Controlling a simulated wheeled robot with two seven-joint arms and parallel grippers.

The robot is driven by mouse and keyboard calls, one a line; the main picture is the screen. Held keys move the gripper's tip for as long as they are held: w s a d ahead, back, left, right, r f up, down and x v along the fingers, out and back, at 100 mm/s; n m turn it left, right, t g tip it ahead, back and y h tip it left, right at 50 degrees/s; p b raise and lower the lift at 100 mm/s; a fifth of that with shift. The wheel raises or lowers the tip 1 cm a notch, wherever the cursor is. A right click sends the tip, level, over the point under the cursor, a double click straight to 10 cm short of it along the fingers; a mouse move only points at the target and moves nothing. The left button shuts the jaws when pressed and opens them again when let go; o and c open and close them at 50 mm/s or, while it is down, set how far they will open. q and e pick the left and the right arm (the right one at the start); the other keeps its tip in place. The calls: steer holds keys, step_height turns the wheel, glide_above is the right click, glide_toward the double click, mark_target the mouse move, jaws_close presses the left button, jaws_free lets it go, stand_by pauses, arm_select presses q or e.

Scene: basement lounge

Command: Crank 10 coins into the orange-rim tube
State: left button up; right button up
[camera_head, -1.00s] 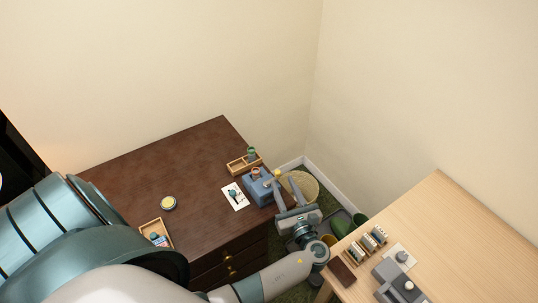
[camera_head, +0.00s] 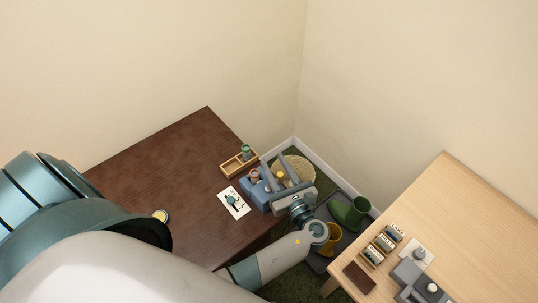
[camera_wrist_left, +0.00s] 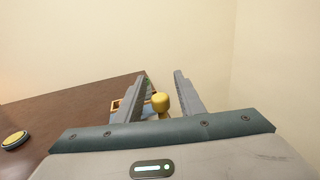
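A blue-grey box device (camera_head: 256,194) stands at the right edge of the dark table. A short tube with an orange rim (camera_head: 255,174) is on its top. A yellow knob (camera_head: 281,175) shows at the device's right side. My left gripper (camera_head: 272,160) is open, its two fingers on either side of the knob in the head view. In the left wrist view the yellow knob (camera_wrist_left: 160,102) shows between the parted fingers (camera_wrist_left: 159,76), with gaps on both sides. No coins can be made out. My right gripper is not in view.
A wooden tray (camera_head: 232,166) with a green item and a white picture card (camera_head: 232,203) lie by the device. A yellow-topped tin (camera_head: 161,215) is left. The light table (camera_head: 470,220) holds several items.

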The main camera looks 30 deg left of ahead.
arm_select(q)
steer(key=shift+w+a, duration=0.1)
steer(key=shift+a, duration=0.1)
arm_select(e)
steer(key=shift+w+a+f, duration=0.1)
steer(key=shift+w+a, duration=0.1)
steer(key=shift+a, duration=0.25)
arm_select(q)
steer(key=shift+d, duration=0.1)
steer(key=shift+c, duration=1.2)
jaws_close()
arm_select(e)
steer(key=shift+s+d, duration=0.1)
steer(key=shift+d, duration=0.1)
arm_select(q)
steer(key=shift+r+t, duration=0.1)
steer(key=shift+t, duration=0.2)
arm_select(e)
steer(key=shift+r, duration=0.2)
